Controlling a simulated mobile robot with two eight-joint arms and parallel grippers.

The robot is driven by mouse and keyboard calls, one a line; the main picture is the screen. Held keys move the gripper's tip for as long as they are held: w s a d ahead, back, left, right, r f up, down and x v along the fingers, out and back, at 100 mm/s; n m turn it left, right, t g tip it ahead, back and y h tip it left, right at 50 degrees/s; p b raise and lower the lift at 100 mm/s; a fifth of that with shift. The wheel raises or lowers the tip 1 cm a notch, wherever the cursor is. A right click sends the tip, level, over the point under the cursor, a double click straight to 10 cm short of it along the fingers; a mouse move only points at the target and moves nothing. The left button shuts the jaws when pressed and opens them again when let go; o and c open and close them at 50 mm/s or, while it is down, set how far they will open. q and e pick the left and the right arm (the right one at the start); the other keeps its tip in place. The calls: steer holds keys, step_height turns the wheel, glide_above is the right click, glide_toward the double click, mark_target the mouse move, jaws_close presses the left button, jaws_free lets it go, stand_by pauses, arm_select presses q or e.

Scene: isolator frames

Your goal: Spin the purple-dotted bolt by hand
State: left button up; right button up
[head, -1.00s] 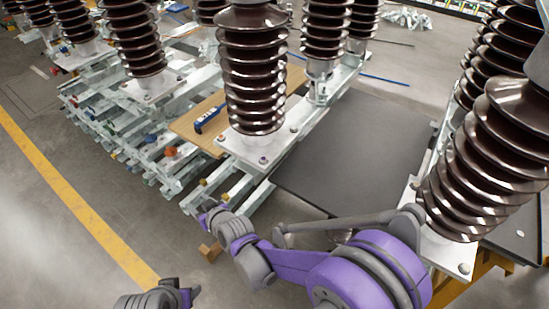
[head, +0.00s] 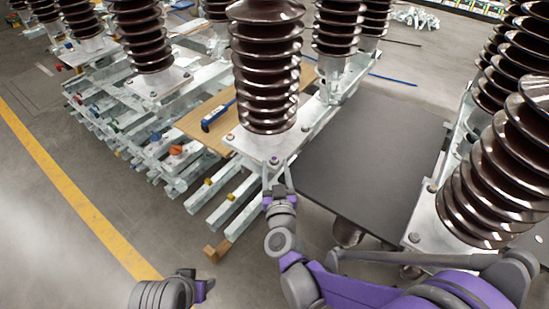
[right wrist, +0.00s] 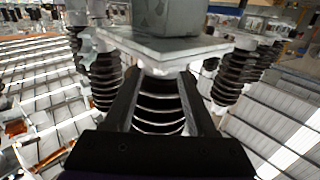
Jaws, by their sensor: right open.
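The bolt that looks purple-dotted (head: 274,160) sits at the near corner of the pale metal base plate (head: 255,146) under the middle brown insulator. My right gripper (head: 276,168) is open, its two thin fingers pointing away from me at that corner, one on each side of the bolt in the picture. I cannot tell whether they touch it. In the right wrist view the open dark fingers (right wrist: 166,78) reach towards the plate edge (right wrist: 170,45), and the bolt is not clearly visible. Part of my left arm, with its gripper end (head: 204,286), shows at the bottom; its jaws are unclear.
Brown ribbed insulators (head: 265,75) stand close behind the plate, and another (head: 500,170) leans in at right. Metal rails (head: 225,190) lie left of my right gripper. A dark flat panel (head: 365,155) is at right. A blue tool (head: 218,115) lies on a wooden board (head: 190,122).

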mark_target(275, 162)
steer(key=shift+w+a, duration=0.15)
steer(key=shift+w, duration=1.7)
jaws_close()
